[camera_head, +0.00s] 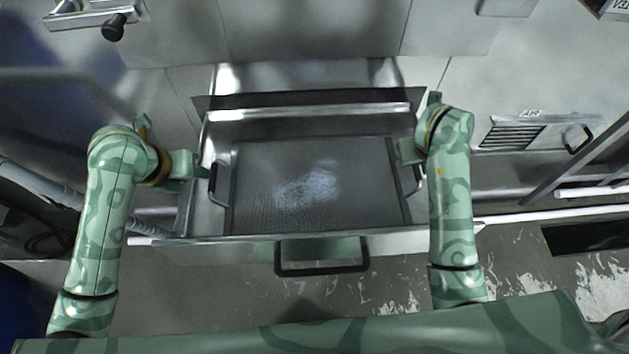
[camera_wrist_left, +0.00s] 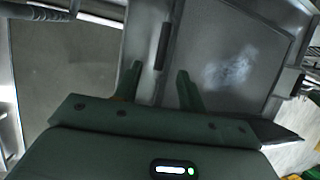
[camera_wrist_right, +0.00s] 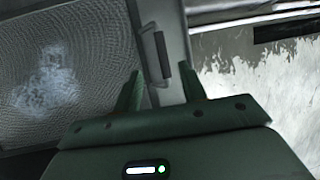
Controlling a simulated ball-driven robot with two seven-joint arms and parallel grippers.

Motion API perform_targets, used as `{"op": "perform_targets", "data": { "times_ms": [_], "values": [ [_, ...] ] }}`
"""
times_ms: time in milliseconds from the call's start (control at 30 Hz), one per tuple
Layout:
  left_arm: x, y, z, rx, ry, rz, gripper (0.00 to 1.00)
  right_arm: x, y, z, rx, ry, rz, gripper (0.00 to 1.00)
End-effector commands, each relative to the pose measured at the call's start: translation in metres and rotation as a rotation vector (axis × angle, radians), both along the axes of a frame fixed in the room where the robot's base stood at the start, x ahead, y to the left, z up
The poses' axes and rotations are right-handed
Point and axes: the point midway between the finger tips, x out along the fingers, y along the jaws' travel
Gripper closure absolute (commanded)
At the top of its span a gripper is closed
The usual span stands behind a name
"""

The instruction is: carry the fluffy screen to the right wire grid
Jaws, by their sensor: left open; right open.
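The fluffy screen (camera_head: 300,215) is a grey mesh panel with a whitish fluffy patch at its middle. It lies in the open metal drawer and has a dark handle on each side. My left gripper (camera_head: 205,172) is open at the screen's left handle (camera_head: 217,186). In the left wrist view that handle (camera_wrist_left: 163,46) shows between and beyond the open fingers (camera_wrist_left: 158,80). My right gripper (camera_head: 408,160) is open near the right handle (camera_head: 412,181). In the right wrist view that handle (camera_wrist_right: 162,55) lies just beyond the open fingers (camera_wrist_right: 165,85). I cannot make out the right wire grid.
The metal drawer (camera_head: 255,237) surrounds the screen, with a black pull handle (camera_head: 322,270) on its front. A vented panel (camera_head: 515,136) is at the right. White rails run at both sides.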

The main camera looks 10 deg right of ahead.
Motion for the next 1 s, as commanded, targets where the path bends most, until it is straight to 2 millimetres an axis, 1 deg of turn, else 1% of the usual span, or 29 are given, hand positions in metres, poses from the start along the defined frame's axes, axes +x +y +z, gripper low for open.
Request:
{"op": "perform_targets", "data": {
  "times_ms": [33,200,400,600,833,867,900,967,1000],
  "values": [
    [0.003,-0.003,-0.009,-0.003,0.004,0.002,0.59,0.003,-0.002,-0.009,0.000,0.004,-0.001,0.58],
    [0.015,-0.008,-0.037,-0.001,0.002,0.001,0.59,0.015,-0.008,-0.036,-0.001,0.001,-0.001,0.58],
    [0.024,-0.012,-0.058,0.000,0.001,0.001,0.59,0.024,-0.013,-0.057,-0.002,0.000,-0.001,0.58],
    [0.027,-0.013,-0.064,0.002,-0.001,0.000,0.59,0.027,-0.014,-0.064,-0.001,-0.002,0.000,0.58],
    [0.027,-0.013,-0.064,0.001,-0.001,0.000,0.59,0.027,-0.014,-0.064,-0.002,-0.002,0.000,0.58],
    [0.027,-0.013,-0.064,0.001,-0.001,0.000,0.68,0.027,-0.014,-0.064,-0.002,-0.002,0.000,0.67],
    [0.027,-0.013,-0.064,0.001,-0.001,0.000,0.79,0.027,-0.014,-0.064,-0.002,-0.002,0.000,0.78],
    [0.027,-0.013,-0.064,0.001,-0.001,0.000,0.96,0.027,-0.014,-0.064,-0.002,-0.002,0.000,0.94],
    [0.027,-0.013,-0.064,0.001,-0.001,0.000,1.00,0.027,-0.014,-0.064,-0.002,-0.002,0.000,1.00]
  ]
}}
